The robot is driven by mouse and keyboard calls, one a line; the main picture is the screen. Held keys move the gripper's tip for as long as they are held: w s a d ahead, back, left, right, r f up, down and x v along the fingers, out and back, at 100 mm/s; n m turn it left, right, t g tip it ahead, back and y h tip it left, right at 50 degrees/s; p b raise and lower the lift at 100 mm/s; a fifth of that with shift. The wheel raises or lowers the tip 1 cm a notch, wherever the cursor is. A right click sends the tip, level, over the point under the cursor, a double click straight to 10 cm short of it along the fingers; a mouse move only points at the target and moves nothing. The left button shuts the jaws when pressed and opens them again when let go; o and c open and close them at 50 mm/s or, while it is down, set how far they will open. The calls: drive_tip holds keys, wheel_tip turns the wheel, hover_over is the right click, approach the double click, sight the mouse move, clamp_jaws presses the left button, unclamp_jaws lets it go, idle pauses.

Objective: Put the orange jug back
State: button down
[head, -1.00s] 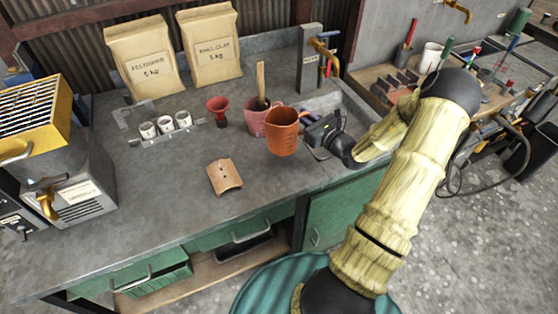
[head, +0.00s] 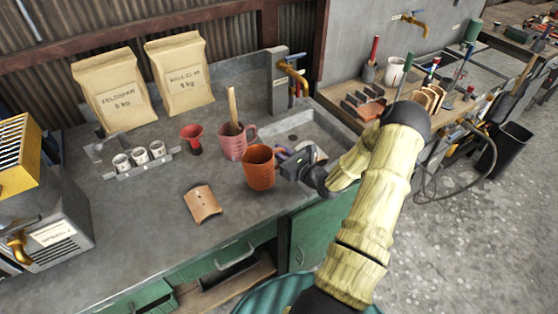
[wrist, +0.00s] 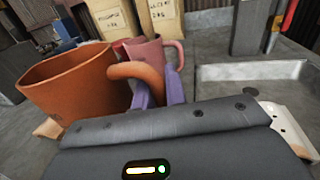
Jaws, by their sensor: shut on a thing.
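The orange jug (head: 259,168) is in my gripper (head: 282,155) at the middle of the head view. In the wrist view the jug (wrist: 72,85) fills the left side, and the purple fingers of my gripper (wrist: 160,88) are shut on its curved handle. The jug is upright. I cannot tell whether its base touches the bench or hangs just above it. A pink jug (head: 232,147) with a wooden stick in it stands close behind; it also shows in the wrist view (wrist: 150,50).
A curved clay tile (head: 202,203) lies in front and to the left on the grey bench. A red funnel (head: 192,136), small white cups (head: 140,156) and two paper sacks (head: 180,75) stand further back. A sink (head: 318,130) with a tap (head: 293,72) is to the right.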

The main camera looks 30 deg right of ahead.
drive_tip(key=shift+f+p, duration=0.3)
drive_tip(key=shift+f, duration=1.75)
drive_tip(key=shift+f, duration=0.1)
drive_tip(key=c, duration=1.4)
unclamp_jaws()
drive_tip(key=shift+a, duration=0.1)
drive_tip(key=shift+c, duration=0.2)
drive_tip(key=shift+s+d, duration=0.2)
drive_tip(key=shift+s, duration=0.05)
drive_tip(key=b+v, duration=0.2)
drive_tip(key=v, duration=0.9)
drive_tip(key=shift+s, duration=0.35)
